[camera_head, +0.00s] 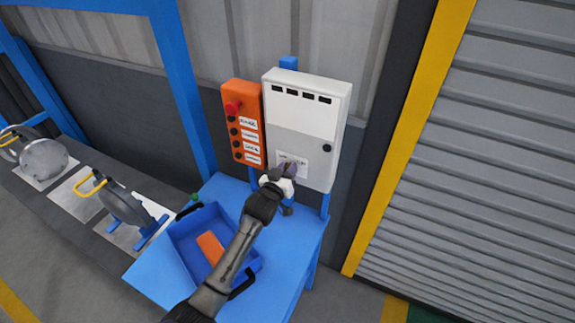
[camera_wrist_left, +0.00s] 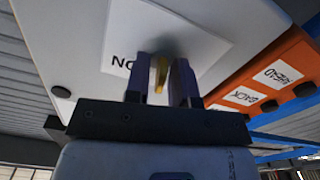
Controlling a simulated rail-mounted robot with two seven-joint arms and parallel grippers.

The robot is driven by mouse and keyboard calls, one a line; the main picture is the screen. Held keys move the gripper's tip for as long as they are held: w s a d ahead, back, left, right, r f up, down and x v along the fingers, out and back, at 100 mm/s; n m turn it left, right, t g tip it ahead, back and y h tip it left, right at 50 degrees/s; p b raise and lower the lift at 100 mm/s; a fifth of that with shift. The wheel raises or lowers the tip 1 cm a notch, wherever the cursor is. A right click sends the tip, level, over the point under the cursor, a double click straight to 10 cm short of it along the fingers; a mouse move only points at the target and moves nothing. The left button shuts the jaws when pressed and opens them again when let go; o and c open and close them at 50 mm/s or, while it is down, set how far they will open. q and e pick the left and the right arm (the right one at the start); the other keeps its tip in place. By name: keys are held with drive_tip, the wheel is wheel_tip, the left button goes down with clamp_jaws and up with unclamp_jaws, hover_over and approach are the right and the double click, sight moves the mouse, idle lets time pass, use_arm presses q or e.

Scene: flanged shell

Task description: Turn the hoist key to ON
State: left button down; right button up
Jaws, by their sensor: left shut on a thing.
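The hoist key (camera_wrist_left: 160,74) is a thin yellow piece on a white label on the front of the grey control box (camera_head: 303,130). My left gripper (camera_head: 286,170) is at the lower front of this box, its fingers pointing at the label. In the left wrist view the two purple-grey fingers (camera_wrist_left: 168,78) stand on either side of the key, shut on it. The rest of the label is partly hidden by the fingers. My right gripper is in neither view.
An orange pendant (camera_head: 241,122) with a red button and labelled buttons hangs left of the box. Below stands a blue table (camera_head: 298,238) with a blue tray (camera_head: 182,250) holding an orange item (camera_head: 210,247). A shutter door (camera_head: 480,150) is at right.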

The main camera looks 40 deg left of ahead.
use_arm(q)
drive_tip(key=m+p, duration=0.2)
drive_tip(key=m, duration=0.3)
drive_tip(key=shift+m, duration=0.3)
drive_tip(key=m+p, duration=0.1)
drive_tip(key=m, duration=0.2)
drive_tip(key=shift+d+f+m, duration=0.1)
drive_tip(key=shift+m, duration=1.5)
drive_tip(key=c, duration=1.3)
unclamp_jaws()
